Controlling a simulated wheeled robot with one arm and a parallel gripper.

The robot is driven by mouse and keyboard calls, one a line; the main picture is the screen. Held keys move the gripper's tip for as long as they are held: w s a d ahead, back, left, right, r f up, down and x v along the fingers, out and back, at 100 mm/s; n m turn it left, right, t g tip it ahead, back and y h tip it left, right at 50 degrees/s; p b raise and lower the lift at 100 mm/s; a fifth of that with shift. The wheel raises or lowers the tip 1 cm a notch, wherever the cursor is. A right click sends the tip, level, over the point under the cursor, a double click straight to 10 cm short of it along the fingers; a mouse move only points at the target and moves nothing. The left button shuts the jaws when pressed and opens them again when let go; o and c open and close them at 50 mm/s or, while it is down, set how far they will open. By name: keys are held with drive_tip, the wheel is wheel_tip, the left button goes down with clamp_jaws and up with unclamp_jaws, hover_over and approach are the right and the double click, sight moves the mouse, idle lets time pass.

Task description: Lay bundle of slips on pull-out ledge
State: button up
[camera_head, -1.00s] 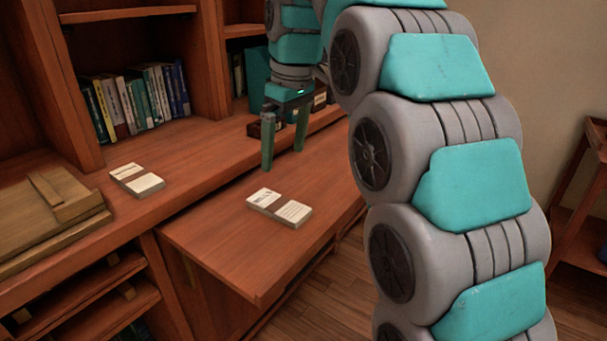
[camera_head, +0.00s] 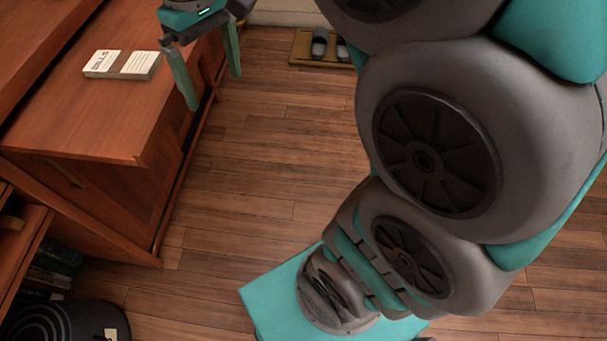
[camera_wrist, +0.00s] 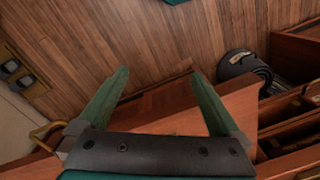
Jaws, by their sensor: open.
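A bundle of slips (camera_head: 122,65), pale with printed tops, lies flat on the brown pull-out ledge (camera_head: 95,120) in the head view. My gripper (camera_head: 214,90) is open and empty to the right of the bundle, apart from it, by the ledge's right edge. The wrist view shows the two green fingers of my gripper (camera_wrist: 160,75) spread wide with nothing between them. The ledge (camera_wrist: 165,122) shows there below and between the fingers; the bundle is not visible in that view.
Wooden floor (camera_head: 260,170) is open right of the ledge. Slippers on a mat (camera_head: 305,55) lie at the back. A dark round container (camera_head: 65,322) stands at the lower left beside shelves; it also shows in the wrist view (camera_wrist: 240,66).

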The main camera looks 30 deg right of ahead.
drive_tip(key=s+d+f+m, duration=0.2)
drive_tip(key=s+f, duration=0.4)
drive_tip(key=s, duration=0.3)
drive_tip(key=s+d+f+m+g, duration=0.1)
drive_tip(key=s+d+f+m, duration=0.1)
drive_tip(key=s+f, duration=0.5)
drive_tip(key=shift+s+d, duration=0.6)
drive_tip(key=shift+s, duration=0.25)
drive_tip(key=shift+f, duration=0.1)
